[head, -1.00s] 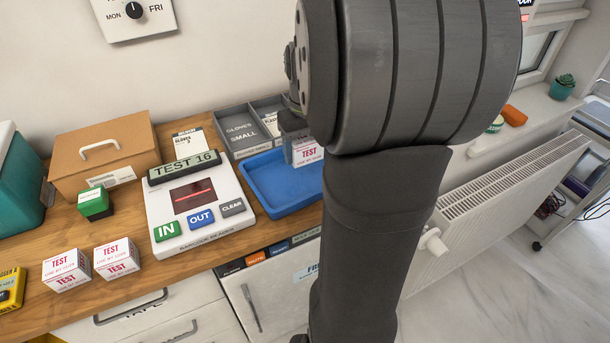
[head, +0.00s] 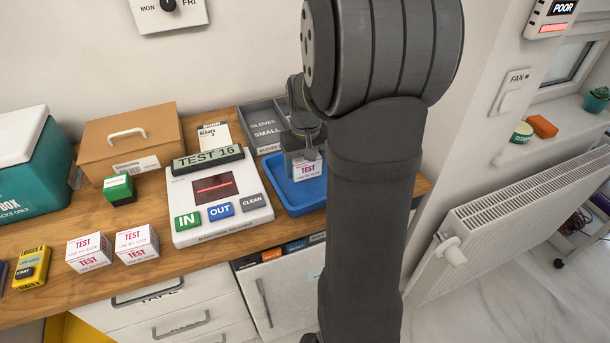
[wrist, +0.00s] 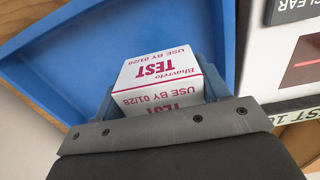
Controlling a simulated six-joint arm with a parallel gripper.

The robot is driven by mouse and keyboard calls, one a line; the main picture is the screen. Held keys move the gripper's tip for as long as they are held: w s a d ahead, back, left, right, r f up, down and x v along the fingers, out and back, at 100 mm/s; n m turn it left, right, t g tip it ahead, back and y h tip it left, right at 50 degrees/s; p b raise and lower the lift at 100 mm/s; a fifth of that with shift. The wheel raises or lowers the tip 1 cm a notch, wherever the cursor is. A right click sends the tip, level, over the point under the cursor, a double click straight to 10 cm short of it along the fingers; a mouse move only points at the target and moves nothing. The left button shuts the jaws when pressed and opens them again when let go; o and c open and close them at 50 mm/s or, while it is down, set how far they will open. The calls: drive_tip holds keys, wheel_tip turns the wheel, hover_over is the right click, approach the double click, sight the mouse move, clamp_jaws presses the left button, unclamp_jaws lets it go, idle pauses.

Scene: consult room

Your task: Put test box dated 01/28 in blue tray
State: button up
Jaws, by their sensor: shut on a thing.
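A white test box with red print (wrist: 165,78) reads "TEST" and "USE BY 01/28" in the wrist view. My gripper (head: 304,158) is shut on it. The box also shows in the head view (head: 308,170), at the gripper's lower end. The blue tray (head: 283,197) lies on the wooden counter, right of the barcode reader. The gripper and box are over the tray, which also fills the upper left of the wrist view (wrist: 75,60). I cannot tell whether the box touches the tray floor. My arm hides the tray's right part.
Two more test boxes (head: 89,251) (head: 136,244) stand at the counter's front left. The barcode reader (head: 232,225) reads "TEST 16" and sits directly left of the tray. A grey glove organiser (head: 262,130) stands behind the tray.

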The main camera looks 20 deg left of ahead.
sight(305, 176)
drive_tip(key=shift+a+f, duration=0.1)
drive_tip(key=shift+f, duration=1.95)
drive_tip(key=o, duration=1)
drive_tip(key=shift+f, duration=0.15)
drive_tip(key=shift+o, duration=0.2)
wheel_tip(305, 176, up, 12)
drive_tip(key=shift+r, duration=0.2)
drive_tip(key=shift+f, duration=0.1)
